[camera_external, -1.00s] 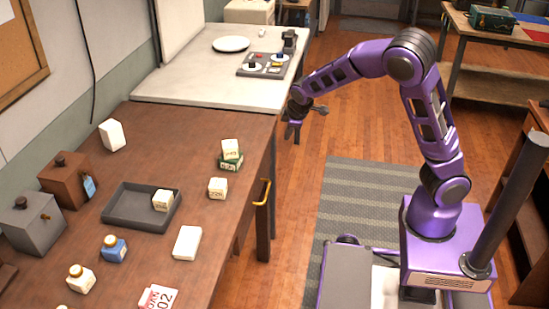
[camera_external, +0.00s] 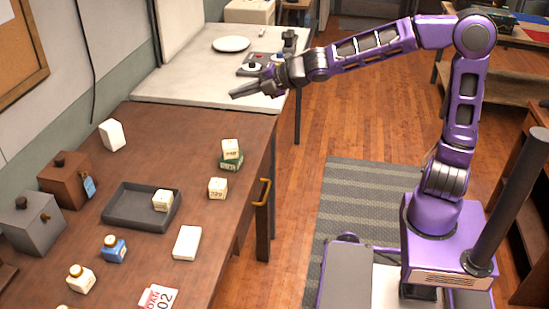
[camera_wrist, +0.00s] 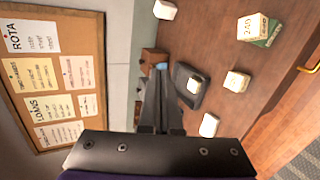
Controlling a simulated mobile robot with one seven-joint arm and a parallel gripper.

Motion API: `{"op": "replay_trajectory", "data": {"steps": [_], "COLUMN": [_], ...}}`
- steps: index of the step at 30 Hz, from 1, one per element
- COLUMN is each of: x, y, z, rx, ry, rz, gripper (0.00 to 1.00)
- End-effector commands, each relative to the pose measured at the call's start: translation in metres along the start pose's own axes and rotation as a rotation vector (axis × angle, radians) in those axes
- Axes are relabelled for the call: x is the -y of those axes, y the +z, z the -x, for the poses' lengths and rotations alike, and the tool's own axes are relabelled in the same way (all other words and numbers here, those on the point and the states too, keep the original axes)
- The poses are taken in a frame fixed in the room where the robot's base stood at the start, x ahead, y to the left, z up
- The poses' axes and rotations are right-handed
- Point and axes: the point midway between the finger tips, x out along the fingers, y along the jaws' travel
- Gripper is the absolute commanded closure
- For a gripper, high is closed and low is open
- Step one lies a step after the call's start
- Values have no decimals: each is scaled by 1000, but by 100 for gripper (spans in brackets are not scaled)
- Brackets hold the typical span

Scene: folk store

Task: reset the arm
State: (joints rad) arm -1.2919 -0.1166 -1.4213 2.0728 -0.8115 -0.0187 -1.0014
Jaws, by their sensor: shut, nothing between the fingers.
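My gripper (camera_external: 236,94) is shut and empty. In the external view it is raised in the air, pointing left, and appears in front of the white counter near the far end of the brown table. My purple arm (camera_external: 380,45) is stretched out to the left from its base. In the wrist view my gripper's fingers (camera_wrist: 162,100) lie together in the middle, with the brown table beyond them to the right. They touch nothing that I can see.
The brown table (camera_external: 215,120) holds a dark tray (camera_external: 120,222) with a cream block (camera_external: 162,201), stacked blocks (camera_external: 231,150), bottles and boxes. The white counter (camera_external: 180,85) bears a plate (camera_external: 231,44). A corkboard (camera_wrist: 60,75) hangs on the wall. Floor lies open right of the table.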

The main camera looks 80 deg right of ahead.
Motion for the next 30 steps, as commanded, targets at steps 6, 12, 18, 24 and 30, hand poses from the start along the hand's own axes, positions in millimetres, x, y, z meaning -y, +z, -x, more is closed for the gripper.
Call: {"op": "replay_trajectory", "data": {"steps": [6,12,18,24,30], "x": [-4,15,34,58,90], "y": [-16,-8,-4,-2,-10], "z": [-1,6,18,41,90], "rx": [-65,-51,-39,-18,29], "ry": [28,-26,-88,-168,-287], "rz": [57,-91,-263,-498,-839], "gripper": [100,100,100,100,100]}}
